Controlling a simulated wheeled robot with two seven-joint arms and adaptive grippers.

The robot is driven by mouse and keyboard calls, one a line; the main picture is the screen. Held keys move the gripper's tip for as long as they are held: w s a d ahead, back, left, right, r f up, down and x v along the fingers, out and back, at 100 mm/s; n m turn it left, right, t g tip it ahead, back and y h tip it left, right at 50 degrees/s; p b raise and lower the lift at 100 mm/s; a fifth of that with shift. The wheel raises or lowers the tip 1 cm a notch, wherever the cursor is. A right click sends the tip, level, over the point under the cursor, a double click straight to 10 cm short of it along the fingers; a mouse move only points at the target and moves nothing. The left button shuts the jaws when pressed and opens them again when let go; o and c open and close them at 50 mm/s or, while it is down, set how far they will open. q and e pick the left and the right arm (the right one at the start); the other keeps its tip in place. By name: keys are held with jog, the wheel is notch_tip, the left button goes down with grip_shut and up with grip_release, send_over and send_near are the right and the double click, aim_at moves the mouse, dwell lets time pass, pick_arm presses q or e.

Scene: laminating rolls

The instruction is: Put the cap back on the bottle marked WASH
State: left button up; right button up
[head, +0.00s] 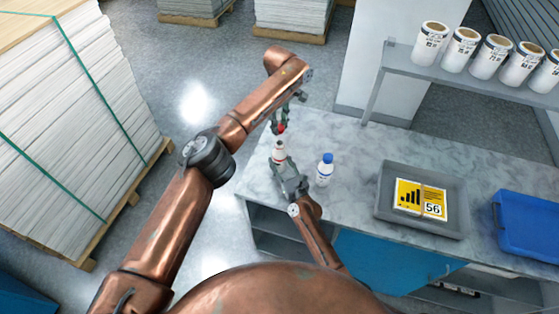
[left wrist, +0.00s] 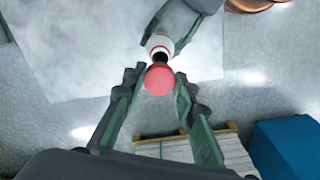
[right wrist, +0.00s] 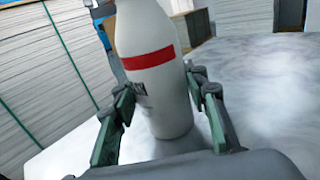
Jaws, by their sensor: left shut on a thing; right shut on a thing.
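A white bottle with a red band (head: 278,153) stands upright at the left part of the marble counter. My right gripper (head: 287,170) is shut on this bottle, its fingers on either side of the body in the right wrist view (right wrist: 155,95). The bottle's lettering is mostly hidden, so I cannot read it. My left gripper (head: 279,122) is shut on a red cap (left wrist: 159,80) and holds it just above the bottle's mouth. In the left wrist view a dark opening shows between cap and bottle (left wrist: 158,42), so the two look apart.
A white bottle with a blue cap (head: 325,170) stands just right of my right gripper. A grey tray (head: 385,200) with a yellow card and a blue bin (head: 528,232) lie further right. White rolls (head: 495,55) line a shelf behind.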

grip_shut()
pick_arm(q)
notch_tip(320, 180, down, 4)
jog(key=shift+s+d+f, duration=0.15)
jog(key=shift+f, duration=0.3)
dwell(0.4)
jog(key=shift+f, duration=0.9)
jog(key=shift+f, duration=0.6)
